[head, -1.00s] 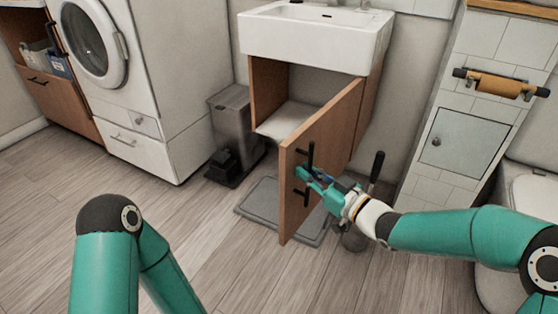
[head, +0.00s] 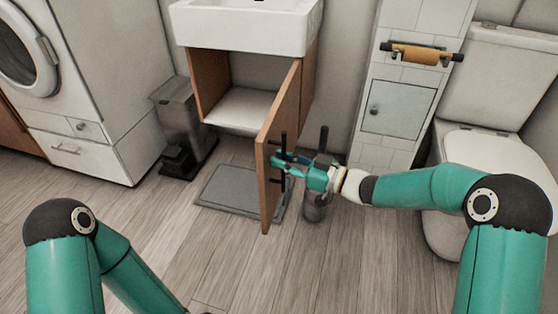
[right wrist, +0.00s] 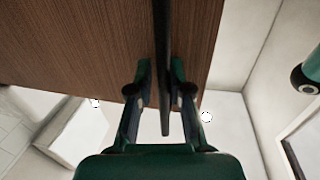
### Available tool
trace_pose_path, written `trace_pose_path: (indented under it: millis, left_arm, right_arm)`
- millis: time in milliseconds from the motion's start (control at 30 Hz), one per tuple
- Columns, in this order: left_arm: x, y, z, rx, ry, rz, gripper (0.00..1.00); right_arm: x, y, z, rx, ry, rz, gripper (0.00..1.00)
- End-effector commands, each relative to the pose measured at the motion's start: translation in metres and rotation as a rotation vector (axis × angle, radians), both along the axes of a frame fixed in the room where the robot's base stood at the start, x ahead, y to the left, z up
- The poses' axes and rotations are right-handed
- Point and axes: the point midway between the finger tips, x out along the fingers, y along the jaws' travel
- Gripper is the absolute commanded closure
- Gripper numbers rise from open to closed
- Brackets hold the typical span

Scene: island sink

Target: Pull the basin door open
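The basin door (head: 281,140) is a brown wooden panel under the white sink (head: 245,25). It stands wide open, swung out on its right-hand hinge side, and shows nearly edge-on. Its black bar handle (head: 283,165) is on the outer face. My right gripper (head: 280,165) is at the handle from the right. In the right wrist view, the two fingers (right wrist: 161,88) lie close on either side of the black handle (right wrist: 162,50), in front of the brown door (right wrist: 80,45). My left arm shows at lower left, but its gripper is out of view.
A grey bin (head: 180,110) stands left of the cabinet (head: 207,88), beside the washing machine (head: 100,85). A grey mat (head: 228,190) lies under the door. A brush holder (head: 316,208) stands behind my right gripper. A toilet (head: 490,140) is at right.

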Motion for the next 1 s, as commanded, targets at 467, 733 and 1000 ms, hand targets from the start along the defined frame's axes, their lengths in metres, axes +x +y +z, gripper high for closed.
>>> trace_pose_path:
  millis: [467, 733, 1000]
  left_arm:
    - [0.000, 0.000, 0.001, 0.000, 0.000, 0.000, 0.60]
    - [0.000, 0.000, 0.001, 0.000, 0.000, 0.000, 0.60]
    - [0.000, 0.000, 0.001, 0.000, 0.000, 0.000, 0.60]
  right_arm:
    - [-0.006, -0.011, -0.001, -0.002, 0.000, 0.002, 0.78]
    - [-0.029, -0.055, -0.001, -0.001, 0.000, -0.001, 0.78]
    - [-0.049, -0.095, 0.000, 0.000, -0.001, 0.000, 0.78]
